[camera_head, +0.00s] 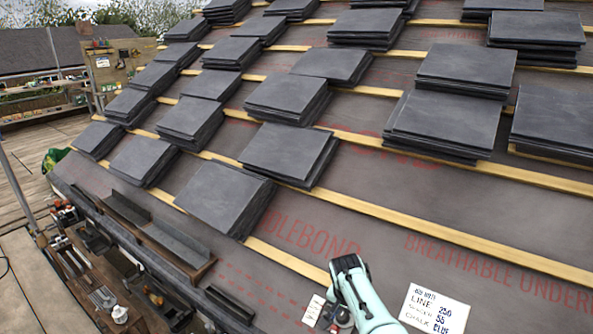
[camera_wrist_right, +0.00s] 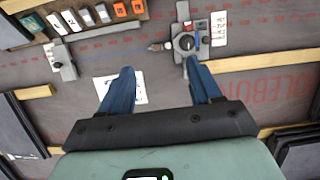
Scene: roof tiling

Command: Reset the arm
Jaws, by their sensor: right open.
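My right arm, pale green, comes in at the bottom of the head view, its dark end (camera_head: 348,264) low over the roof. Its gripper (camera_wrist_right: 163,76) shows in the right wrist view as two blue fingers spread wide apart. Nothing is held between them. A white card (camera_wrist_right: 138,92) lies on the grey underlay behind the left finger, partly hidden. A round metal and dark tool (camera_wrist_right: 187,43) lies just beyond the right finger; I cannot tell whether they touch. It shows partly beside my arm in the head view (camera_head: 342,316). My left gripper is not in view.
Stacks of dark slates (camera_head: 225,197) sit along wooden battens (camera_head: 400,221) up the roof. A handwritten card (camera_head: 434,309) lies right of my arm. A small label (camera_head: 313,310) lies left of it. A tray of small blocks (camera_wrist_right: 85,17) stands at upper left in the wrist view.

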